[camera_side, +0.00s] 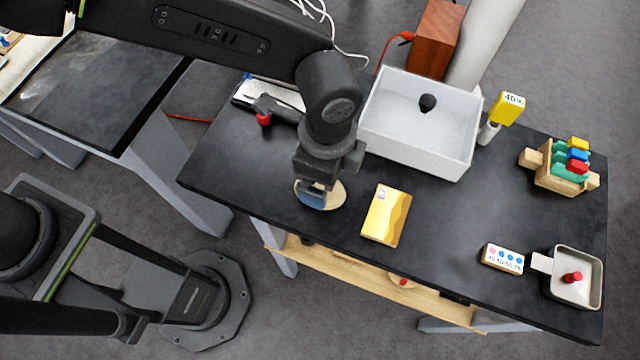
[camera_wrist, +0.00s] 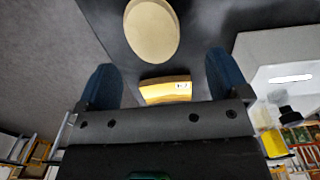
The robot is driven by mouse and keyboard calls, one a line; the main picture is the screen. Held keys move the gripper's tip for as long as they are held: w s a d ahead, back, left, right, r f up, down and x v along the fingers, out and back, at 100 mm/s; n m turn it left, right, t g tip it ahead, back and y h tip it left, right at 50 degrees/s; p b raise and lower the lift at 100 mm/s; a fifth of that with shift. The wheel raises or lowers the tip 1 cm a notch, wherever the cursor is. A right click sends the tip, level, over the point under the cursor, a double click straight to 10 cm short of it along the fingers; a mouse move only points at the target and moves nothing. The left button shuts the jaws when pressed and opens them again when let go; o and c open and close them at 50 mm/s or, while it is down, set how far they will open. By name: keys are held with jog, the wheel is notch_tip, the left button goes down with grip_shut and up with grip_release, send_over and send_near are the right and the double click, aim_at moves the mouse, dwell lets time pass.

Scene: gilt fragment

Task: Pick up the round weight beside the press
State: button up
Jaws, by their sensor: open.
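A round, flat beige disc (camera_side: 336,194) lies on the dark tabletop, partly hidden behind my gripper (camera_side: 314,200). It is the round thing closest to my gripper; I cannot tell for sure that it is the weight.
A wooden rack (camera_side: 559,181), a label block (camera_side: 503,258) and a small tray (camera_side: 597,281) are farther right. The table's front edge is close.

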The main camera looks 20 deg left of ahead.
aim_at(336, 198)
jog(key=f, duration=0.5)
jog(key=shift+s+a, duration=0.35)
jog(key=c, duration=1.2)
